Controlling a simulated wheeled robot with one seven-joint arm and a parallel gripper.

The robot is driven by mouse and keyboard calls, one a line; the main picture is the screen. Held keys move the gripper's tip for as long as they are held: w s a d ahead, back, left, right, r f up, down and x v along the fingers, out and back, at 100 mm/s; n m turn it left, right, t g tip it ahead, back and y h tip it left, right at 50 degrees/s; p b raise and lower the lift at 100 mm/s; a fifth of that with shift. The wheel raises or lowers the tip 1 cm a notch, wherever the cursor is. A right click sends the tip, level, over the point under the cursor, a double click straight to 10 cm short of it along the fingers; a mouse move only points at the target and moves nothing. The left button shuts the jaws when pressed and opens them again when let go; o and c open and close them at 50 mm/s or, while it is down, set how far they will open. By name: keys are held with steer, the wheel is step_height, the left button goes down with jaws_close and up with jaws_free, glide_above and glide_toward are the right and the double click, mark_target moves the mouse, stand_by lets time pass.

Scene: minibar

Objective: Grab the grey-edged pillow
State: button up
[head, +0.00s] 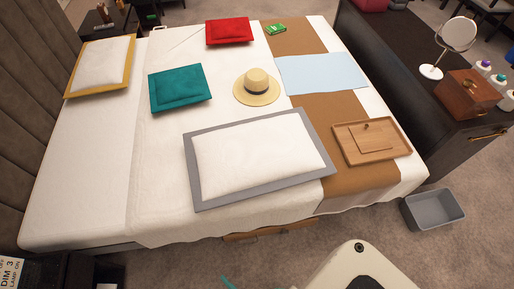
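The grey-edged pillow (258,155) is white in the middle with a wide grey border. It lies flat on the white bed, near the bed's front edge, and its right end reaches the brown runner. Nothing covers it. My gripper does not show in the head view, so its state and its distance from the pillow are hidden.
Bed (85,185) also holds a teal pillow (180,87), red pillow (229,31), yellow-edged pillow (101,63), straw hat (257,86), light blue cloth (322,74) and wooden tray (371,141). A grey bin (433,208) stands on the floor right. A dark cabinet (400,62) stands beyond.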

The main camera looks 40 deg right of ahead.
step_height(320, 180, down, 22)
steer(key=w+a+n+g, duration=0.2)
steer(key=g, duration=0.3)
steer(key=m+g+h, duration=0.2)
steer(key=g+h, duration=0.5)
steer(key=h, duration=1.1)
glide_toward(214, 208)
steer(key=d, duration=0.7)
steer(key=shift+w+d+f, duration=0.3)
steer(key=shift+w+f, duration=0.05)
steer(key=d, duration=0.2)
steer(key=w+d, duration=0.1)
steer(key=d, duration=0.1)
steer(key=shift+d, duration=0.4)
